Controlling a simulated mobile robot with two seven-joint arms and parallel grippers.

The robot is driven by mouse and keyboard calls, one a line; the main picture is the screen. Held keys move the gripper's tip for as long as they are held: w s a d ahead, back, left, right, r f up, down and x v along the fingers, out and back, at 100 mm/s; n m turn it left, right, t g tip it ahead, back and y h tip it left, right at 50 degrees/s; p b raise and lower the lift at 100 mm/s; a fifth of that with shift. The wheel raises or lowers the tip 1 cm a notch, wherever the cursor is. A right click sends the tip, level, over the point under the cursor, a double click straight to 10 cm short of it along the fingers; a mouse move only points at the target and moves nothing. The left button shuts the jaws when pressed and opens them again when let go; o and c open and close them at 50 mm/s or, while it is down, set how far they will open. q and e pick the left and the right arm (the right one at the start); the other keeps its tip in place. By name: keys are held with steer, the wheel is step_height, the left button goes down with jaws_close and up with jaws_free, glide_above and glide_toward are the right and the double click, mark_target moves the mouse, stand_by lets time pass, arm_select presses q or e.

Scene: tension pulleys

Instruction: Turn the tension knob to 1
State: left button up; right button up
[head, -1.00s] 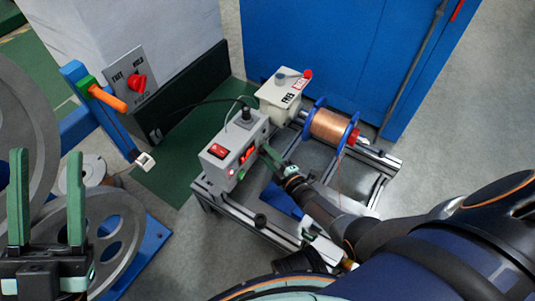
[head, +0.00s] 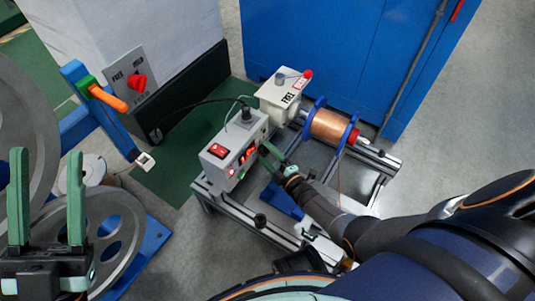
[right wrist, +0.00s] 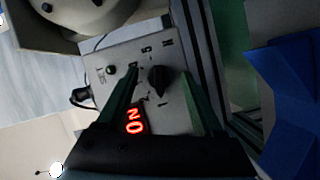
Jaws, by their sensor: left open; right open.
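The grey control box (head: 236,148) stands on the metal frame in the head view, with a red rocker switch (head: 218,151) on top. In the right wrist view its panel (right wrist: 110,58) carries a black knob (right wrist: 158,82) with marks around it, including a 1 beside it. The exact pointer direction is hard to read. A red display (right wrist: 135,121) is lit beside the knob. My right gripper (right wrist: 160,72) is open, its green fingers on either side of the knob; contact cannot be told. My left gripper (head: 47,153) is open and empty at the far left.
A copper wire spool (head: 330,127) with blue flanges and a cream box (head: 282,95) stand on the frame behind the control box. Large grey wheels (head: 108,225) lie near my left gripper. A blue cabinet (head: 310,45) is behind.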

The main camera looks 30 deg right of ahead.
steer(key=s+d+p, duration=0.1)
steer(key=s+p, duration=0.2)
steer(key=s, duration=0.4)
steer(key=shift+s+r, duration=0.25)
steer(key=shift+r, duration=0.05)
